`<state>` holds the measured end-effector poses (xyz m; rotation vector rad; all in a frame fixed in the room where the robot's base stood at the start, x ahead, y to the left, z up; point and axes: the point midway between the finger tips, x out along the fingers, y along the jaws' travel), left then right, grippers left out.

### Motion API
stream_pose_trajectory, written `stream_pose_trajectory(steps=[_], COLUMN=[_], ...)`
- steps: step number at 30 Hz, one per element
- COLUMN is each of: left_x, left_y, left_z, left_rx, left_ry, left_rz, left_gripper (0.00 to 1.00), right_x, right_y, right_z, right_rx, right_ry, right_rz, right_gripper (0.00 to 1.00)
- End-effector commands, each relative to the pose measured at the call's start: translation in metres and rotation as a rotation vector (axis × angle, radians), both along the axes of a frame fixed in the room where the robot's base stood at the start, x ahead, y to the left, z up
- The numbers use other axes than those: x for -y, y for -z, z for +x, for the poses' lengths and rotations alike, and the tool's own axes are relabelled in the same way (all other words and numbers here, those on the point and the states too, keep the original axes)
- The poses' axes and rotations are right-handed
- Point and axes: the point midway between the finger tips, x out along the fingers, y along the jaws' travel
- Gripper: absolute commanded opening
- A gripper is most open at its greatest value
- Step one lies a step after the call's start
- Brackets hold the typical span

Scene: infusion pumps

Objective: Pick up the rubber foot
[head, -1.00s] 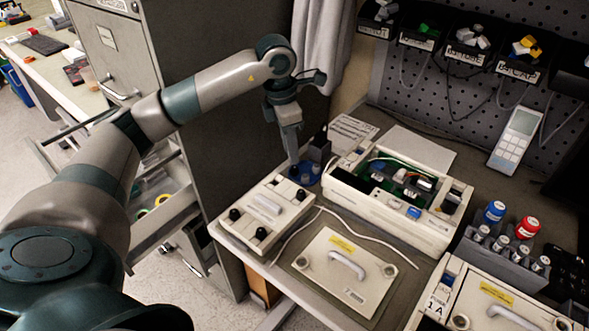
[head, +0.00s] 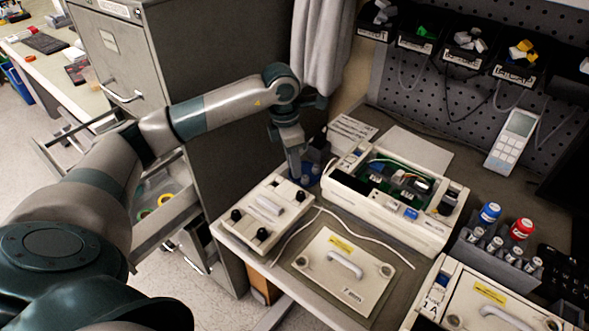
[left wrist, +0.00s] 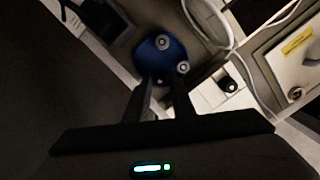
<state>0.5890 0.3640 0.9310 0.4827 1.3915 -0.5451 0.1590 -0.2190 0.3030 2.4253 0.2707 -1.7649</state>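A round blue dish (left wrist: 150,62) sits on the bench under my left gripper; in the head view the dish (head: 311,180) is partly hidden by the gripper. Small grey ring-like pieces lie in it, apparently rubber feet: one at the far side, a rubber foot (left wrist: 162,42), and another by the right fingertip (left wrist: 184,67). My left gripper (left wrist: 164,84) points down over the dish with its fingers apart. I see nothing clearly held between them. Whether the right finger touches the nearby piece cannot be told. My right gripper is out of view.
A white panel with black corner knobs (head: 268,212) lies right in front of the dish. An opened pump housing (head: 395,195) stands to the right. A white cable (head: 345,222) curves past a handled cover (head: 342,275). A grey cabinet (head: 215,130) rises at the left.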

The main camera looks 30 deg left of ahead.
Motion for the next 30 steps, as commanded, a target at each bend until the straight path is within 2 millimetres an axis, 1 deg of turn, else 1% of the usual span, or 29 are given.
stream_pose_trajectory(steps=[3,14,15,17,30], left_x=[0.0000,-0.0001,-0.0001,-0.0002,-0.0002], left_y=[0.0011,0.0007,0.0007,0.0006,0.0005], left_z=[0.0000,-0.0001,-0.0001,0.0000,-0.0001], left_rx=[0.000,0.000,0.000,0.000,0.000], left_ry=[0.000,0.000,0.000,0.000,-0.001], left_rz=[0.000,0.000,0.000,0.000,0.000], left_gripper=[0.22,0.22,0.12,0.00,0.00], right_x=[0.0008,0.0003,0.0002,0.0001,0.0011], right_y=[0.0011,-0.0002,-0.0003,-0.0004,-0.0005], right_z=[-0.0025,0.0009,0.0013,0.0016,0.0015], right_rx=[-0.006,0.002,0.003,0.004,0.004], right_ry=[0.000,0.000,0.000,0.000,0.001], right_rz=[-0.001,0.000,0.000,0.000,-0.001], right_gripper=[0.37,0.37,0.37,0.37,0.37])
